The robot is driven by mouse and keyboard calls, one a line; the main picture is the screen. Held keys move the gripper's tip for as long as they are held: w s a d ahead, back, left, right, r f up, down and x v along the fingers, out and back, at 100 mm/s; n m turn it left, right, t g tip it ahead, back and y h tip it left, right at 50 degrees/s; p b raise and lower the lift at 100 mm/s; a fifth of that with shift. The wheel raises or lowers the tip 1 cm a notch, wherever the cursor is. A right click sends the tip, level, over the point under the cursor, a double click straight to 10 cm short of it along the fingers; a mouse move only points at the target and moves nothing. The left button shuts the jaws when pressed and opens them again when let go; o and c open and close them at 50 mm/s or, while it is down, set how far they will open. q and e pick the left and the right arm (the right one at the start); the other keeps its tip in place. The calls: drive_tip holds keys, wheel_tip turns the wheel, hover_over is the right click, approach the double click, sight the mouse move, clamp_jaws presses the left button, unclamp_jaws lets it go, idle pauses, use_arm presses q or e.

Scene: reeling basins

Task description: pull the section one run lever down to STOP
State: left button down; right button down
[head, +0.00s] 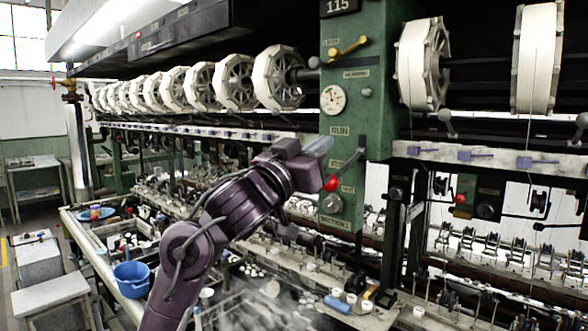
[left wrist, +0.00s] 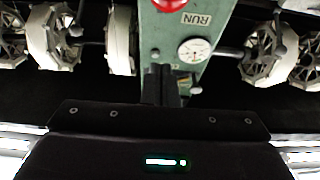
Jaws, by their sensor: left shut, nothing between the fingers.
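The run lever shows on the green column (head: 377,105) as a dark arm with a red knob (head: 331,184), below the RUN label (head: 340,131). The knob slants down and toward me from the column; I cannot tell its exact setting. In the left wrist view the red knob (left wrist: 172,4) is cut by the top edge, near the RUN label (left wrist: 197,19). My left gripper (head: 320,147) is shut and empty, just above and left of the knob, apart from it in the picture. Its fingers (left wrist: 165,88) show dark in the wrist view. My right gripper is not in view.
A round gauge (head: 333,99) and a brass handle (head: 349,47) sit higher on the column. White reels (head: 424,65) flank it. Below are basins with small fittings. A blue bucket (head: 131,279) stands at the lower left.

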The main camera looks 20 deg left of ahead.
use_arm(q)
drive_tip(key=v, duration=1.3)
drive_tip(key=shift+s, duration=0.15)
